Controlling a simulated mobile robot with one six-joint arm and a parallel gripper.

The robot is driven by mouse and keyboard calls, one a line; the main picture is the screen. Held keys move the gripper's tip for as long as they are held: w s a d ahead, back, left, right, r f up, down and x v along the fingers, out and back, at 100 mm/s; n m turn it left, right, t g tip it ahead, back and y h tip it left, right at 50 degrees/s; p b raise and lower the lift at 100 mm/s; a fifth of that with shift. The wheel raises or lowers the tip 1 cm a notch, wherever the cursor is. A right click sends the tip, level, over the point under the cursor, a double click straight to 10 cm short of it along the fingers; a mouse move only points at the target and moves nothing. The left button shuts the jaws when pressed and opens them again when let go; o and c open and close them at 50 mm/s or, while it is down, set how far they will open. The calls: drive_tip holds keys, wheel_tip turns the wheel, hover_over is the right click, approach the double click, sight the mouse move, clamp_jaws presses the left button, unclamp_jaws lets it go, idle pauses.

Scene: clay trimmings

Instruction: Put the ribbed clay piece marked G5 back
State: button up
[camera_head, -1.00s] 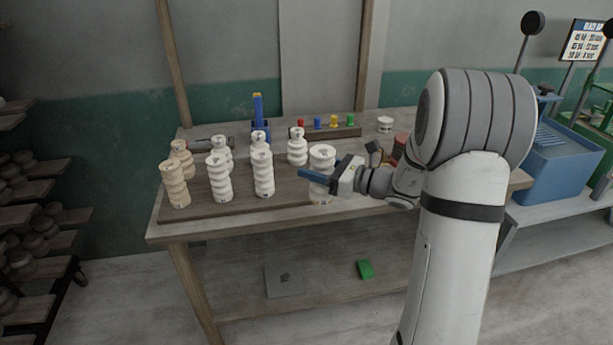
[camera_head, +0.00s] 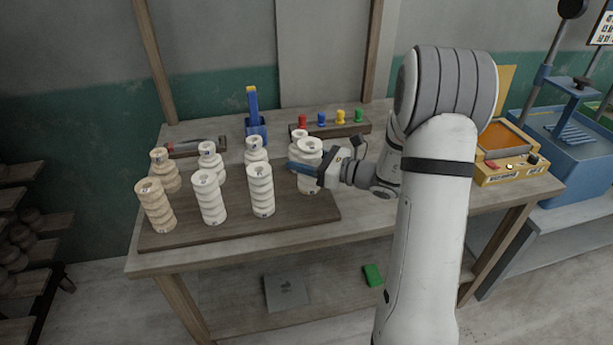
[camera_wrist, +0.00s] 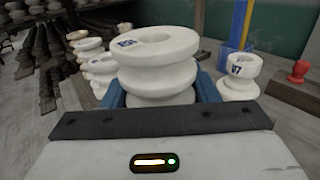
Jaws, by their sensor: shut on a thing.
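My gripper (camera_head: 304,168) is shut on a white ribbed clay piece (camera_head: 310,150) at the right end of the board. The piece stands upright between the blue fingers and fills the middle of the wrist view (camera_wrist: 160,72). Its dark blue mark on top is slanted and looks like G5, though not sharp. I cannot tell whether its base touches the board (camera_head: 240,226). A smaller white ribbed piece (camera_wrist: 240,80), marked with something ending in 7, stands just behind; the held piece partly covers it in the head view (camera_head: 298,136).
White ribbed pieces (camera_head: 209,198) (camera_head: 261,190) and tan ones (camera_head: 155,205) stand in two rows to the left. Behind are a blue holder (camera_head: 256,128) and a rack with coloured knobs (camera_head: 340,130). A yellow-orange device (camera_head: 512,168) sits at the table's right.

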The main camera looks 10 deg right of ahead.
drive_tip(key=shift+s+d+f, duration=0.1)
drive_tip(key=shift+f, duration=1.1)
drive_tip(key=shift+d+f, duration=0.1)
drive_tip(key=shift+f, duration=1.05)
drive_tip(key=shift+f, duration=0.1)
drive_tip(key=shift+f, duration=0.15)
drive_tip(key=o, duration=1.4)
